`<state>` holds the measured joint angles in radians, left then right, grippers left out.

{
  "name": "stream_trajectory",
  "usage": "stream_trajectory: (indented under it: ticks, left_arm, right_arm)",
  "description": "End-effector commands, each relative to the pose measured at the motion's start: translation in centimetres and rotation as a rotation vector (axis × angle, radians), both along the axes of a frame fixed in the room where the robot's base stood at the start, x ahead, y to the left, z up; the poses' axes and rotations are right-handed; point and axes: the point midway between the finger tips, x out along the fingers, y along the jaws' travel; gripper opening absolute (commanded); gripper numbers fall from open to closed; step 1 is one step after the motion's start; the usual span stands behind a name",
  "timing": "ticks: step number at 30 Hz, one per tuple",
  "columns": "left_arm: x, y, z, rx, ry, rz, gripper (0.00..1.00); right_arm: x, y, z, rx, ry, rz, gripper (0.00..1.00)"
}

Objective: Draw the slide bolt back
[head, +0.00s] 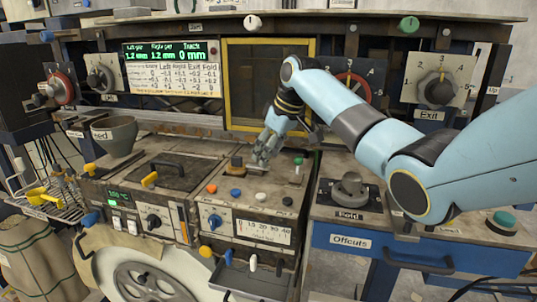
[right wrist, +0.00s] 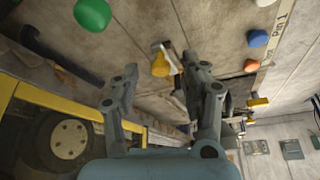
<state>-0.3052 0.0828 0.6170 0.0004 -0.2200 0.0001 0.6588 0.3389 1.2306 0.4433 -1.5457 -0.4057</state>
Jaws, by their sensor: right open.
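A small yellow-handled piece with a pale metal plate (right wrist: 161,60) sits on the worn panel in the right wrist view. It looks like the slide bolt, though no label confirms this. In the head view a small brown and yellow piece (head: 235,162) at the back of the middle console may be the same thing. My right gripper (head: 261,160) is low over the back of that console, just right of that piece. In the right wrist view my open fingers (right wrist: 159,66) stand on either side of the yellow handle, with nothing gripped. Contact cannot be told. My left gripper is out of view.
White (head: 261,196), blue (head: 235,192) and orange (head: 211,188) knobs line the console in front. A yellow frame (head: 225,90) rises behind.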

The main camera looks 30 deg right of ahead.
Motion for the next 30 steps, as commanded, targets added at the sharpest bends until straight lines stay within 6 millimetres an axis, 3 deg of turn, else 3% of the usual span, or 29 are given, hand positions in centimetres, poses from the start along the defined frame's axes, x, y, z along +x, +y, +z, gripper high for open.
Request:
stream_trajectory:
  ticks: [15, 21, 30]
  left_arm:
    - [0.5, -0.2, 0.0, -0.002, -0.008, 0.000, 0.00]
    - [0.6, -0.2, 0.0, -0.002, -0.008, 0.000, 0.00]
    - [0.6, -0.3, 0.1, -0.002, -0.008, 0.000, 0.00]
  right_arm:
    - [-3.6, -1.3, 9.3, -0.003, -0.003, 0.001, 0.45]
    - [-4.1, -1.3, 10.4, -0.001, 0.000, 0.001, 0.45]
    - [-4.2, -1.4, 10.3, -0.002, -0.001, 0.001, 0.45]
